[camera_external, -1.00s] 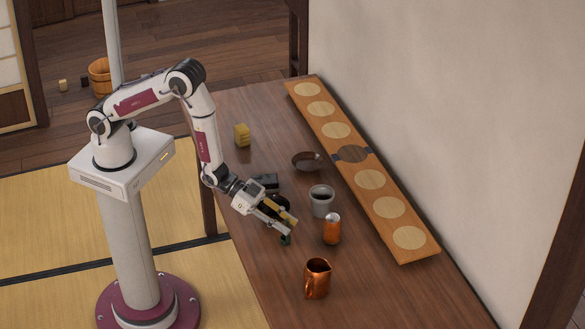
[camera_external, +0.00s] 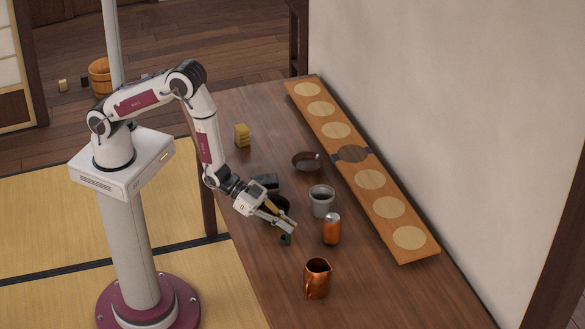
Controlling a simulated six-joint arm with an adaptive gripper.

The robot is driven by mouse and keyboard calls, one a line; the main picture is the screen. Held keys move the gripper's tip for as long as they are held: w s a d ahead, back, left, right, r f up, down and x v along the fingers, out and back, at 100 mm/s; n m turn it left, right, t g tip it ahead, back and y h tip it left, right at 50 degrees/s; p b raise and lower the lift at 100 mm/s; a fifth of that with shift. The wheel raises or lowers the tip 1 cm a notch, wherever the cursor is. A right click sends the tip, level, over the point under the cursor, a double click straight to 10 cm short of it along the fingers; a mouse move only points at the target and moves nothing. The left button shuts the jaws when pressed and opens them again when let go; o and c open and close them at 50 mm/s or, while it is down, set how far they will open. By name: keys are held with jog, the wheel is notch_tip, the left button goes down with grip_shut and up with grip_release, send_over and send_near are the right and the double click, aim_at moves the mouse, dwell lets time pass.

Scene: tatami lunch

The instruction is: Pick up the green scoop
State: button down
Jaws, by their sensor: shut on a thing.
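The green scoop (camera_external: 285,240) is a small dark green shape on the wooden table, at the tips of my gripper (camera_external: 286,229). My gripper reaches down over the table from the left, and its fingers are shut on the scoop. Part of the scoop is hidden by the fingers. It appears low, at or near the table top; I cannot tell whether it touches it.
An orange can (camera_external: 331,229) and a grey cup (camera_external: 321,201) stand close to the right of my gripper. A copper pitcher (camera_external: 317,279) stands in front. A dark bowl (camera_external: 307,161), a yellow block (camera_external: 242,135) and a long wooden board (camera_external: 296,90) lie farther back.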

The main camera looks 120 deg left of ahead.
jog(key=shift+r, duration=0.2)
jog(key=shift+r, duration=4.8)
jog(key=shift+d, duration=0.1)
